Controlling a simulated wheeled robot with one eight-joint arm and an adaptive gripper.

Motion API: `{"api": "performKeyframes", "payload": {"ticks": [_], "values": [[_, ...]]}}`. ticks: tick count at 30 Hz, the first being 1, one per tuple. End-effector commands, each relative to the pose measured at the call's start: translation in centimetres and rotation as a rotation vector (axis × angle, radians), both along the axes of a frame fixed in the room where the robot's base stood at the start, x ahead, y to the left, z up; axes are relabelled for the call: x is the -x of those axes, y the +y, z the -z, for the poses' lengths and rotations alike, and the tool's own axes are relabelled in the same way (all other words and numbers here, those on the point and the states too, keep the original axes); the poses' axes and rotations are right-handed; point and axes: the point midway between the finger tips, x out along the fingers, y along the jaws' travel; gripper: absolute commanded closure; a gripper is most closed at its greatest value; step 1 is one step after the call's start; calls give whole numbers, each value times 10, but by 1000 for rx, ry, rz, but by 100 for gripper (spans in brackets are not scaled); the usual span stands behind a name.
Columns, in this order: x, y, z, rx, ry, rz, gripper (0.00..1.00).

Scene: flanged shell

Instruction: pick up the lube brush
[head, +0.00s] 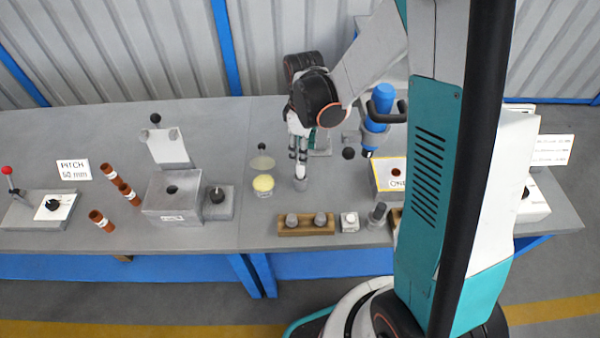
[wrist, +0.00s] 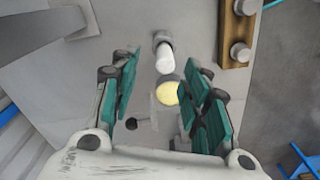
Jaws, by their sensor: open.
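No bristles can be made out, so I cannot tell for sure which thing is the lube brush. A small pale upright cylinder (head: 300,184) with a grey end, the likeliest one, stands right of a yellow-topped pot (head: 263,185) in the head view. In the wrist view the white cylinder (wrist: 165,58) lies between the fingertip lines, with the yellow pot top (wrist: 167,93) nearer. My gripper (head: 298,165) points down just above and behind the cylinder. Its fingers (wrist: 161,62) are spread and hold nothing. Whether either finger touches the cylinder cannot be told.
A wooden rack with grey pegs (head: 306,231) stands at the front edge. A black ball knob (head: 261,146) rises behind the pot. A grey box (head: 174,212) stands left, and a yellow-edged box (head: 386,183) right. The tabletop (head: 255,215) left of the rack is bare.

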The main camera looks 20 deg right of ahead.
Motion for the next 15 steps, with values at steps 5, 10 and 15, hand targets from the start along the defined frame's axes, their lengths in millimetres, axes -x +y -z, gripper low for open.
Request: {"api": "performKeyframes", "payload": {"ticks": [5, 10, 15], "values": [[0, 0, 21, 0, 0, 0, 57], [0, 1, 28, 0, 0, 0, 57], [2, 6, 48, 0, 0, 0, 57]]}}
